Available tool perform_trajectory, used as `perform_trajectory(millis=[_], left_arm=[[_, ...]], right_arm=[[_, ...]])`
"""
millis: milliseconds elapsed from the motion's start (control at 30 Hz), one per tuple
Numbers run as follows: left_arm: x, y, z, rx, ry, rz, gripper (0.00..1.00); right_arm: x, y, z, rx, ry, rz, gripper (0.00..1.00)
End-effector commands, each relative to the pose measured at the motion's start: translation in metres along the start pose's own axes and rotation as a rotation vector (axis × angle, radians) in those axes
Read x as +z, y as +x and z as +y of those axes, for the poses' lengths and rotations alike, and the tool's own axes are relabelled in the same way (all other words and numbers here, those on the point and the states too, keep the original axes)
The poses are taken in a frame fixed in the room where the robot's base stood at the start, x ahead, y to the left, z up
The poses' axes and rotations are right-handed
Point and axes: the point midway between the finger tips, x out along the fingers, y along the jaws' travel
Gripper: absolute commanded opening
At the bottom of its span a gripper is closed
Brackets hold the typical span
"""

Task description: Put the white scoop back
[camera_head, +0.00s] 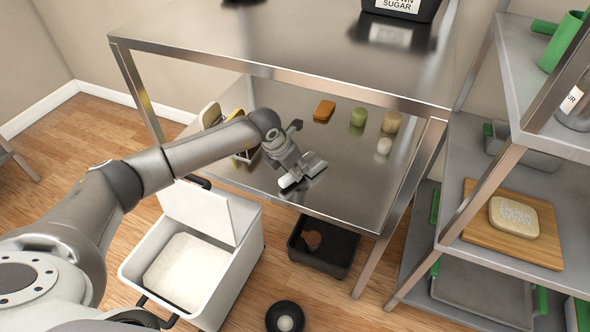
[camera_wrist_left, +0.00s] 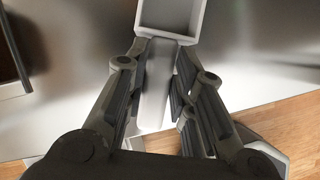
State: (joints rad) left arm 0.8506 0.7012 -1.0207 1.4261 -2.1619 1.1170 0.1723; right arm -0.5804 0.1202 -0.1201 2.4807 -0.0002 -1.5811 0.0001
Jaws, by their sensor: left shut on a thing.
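My left gripper (camera_head: 297,170) is above the lower steel shelf of the table, near its front edge. It is shut on the white scoop (camera_head: 288,181). In the left wrist view, the fingers of the left gripper (camera_wrist_left: 160,58) lie on both sides of the scoop's handle (camera_wrist_left: 155,95). The square scoop head points away, beyond the fingertips. A white bin (camera_head: 245,252) stands on the floor below and to the left, with its lid raised and white powder inside. My right gripper is not in view.
A black bin (camera_head: 345,271) holding a brown item is on the floor under the shelf edge. A dark round bowl (camera_head: 273,322) lies nearby. Orange, green and tan items stand farther back on the steel shelf (camera_head: 340,200). A rack (camera_head: 455,235) is at right.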

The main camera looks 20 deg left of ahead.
Motion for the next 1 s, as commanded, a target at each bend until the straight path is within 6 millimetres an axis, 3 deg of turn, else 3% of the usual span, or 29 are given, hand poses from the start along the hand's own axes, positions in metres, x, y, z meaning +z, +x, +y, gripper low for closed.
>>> perform_trajectory(millis=[200,233,400,767,1000], left_arm=[[-0.001,0.004,0.001,0.001,-0.001,-0.002,0.00],[-0.002,0.005,0.001,0.001,-0.001,-0.001,0.25],[-0.002,0.004,0.000,0.000,-0.001,-0.001,0.45],[-0.001,0.000,0.001,0.000,-0.001,-0.003,0.45],[0.000,-0.036,0.001,0.001,0.000,-0.005,0.45]], right_arm=[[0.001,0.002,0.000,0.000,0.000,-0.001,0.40],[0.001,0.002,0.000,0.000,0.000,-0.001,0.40],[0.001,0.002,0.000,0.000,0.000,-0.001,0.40],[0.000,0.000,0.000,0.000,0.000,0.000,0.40],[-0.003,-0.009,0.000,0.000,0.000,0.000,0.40]])
